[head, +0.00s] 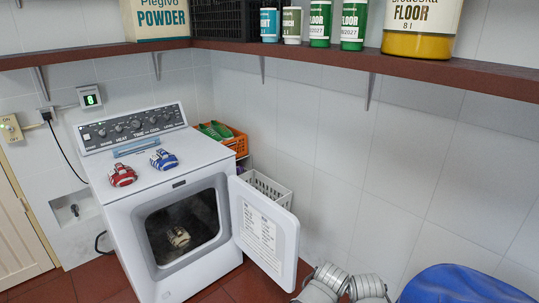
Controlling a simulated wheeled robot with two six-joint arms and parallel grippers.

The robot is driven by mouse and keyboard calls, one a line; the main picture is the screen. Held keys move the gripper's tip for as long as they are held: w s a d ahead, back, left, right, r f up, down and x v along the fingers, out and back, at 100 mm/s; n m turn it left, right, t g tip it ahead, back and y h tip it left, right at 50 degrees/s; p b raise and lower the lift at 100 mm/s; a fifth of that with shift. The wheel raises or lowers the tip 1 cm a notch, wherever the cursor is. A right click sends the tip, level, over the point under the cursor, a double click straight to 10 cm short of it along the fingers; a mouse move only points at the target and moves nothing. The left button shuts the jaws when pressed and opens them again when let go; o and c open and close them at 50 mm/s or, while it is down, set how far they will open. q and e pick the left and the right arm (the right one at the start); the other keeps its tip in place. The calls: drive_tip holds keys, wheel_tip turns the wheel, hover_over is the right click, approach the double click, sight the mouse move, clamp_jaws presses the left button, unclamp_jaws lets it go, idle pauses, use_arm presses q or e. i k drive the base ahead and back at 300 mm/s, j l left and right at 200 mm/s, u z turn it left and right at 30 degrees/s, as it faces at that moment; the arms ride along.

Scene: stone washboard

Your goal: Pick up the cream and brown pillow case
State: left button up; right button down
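A cream and brown folded cloth bundle (178,237), which looks like the pillow case, lies inside the dark drum of the white dryer (150,205). The dryer door (265,229) stands open, swung out to the right. The drum's rim and shadow surround the bundle, and its far side is hidden. Neither of my grippers shows in the head view.
A red bundle (122,175) and a blue bundle (163,160) lie on the dryer top. A white basket (267,188) and an orange crate (238,143) stand behind the door. A blue rounded object (465,285) is at bottom right. A brown shelf (400,61) runs above.

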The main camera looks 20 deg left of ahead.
sight(179, 237)
drive_tip(key=u, duration=1.55)
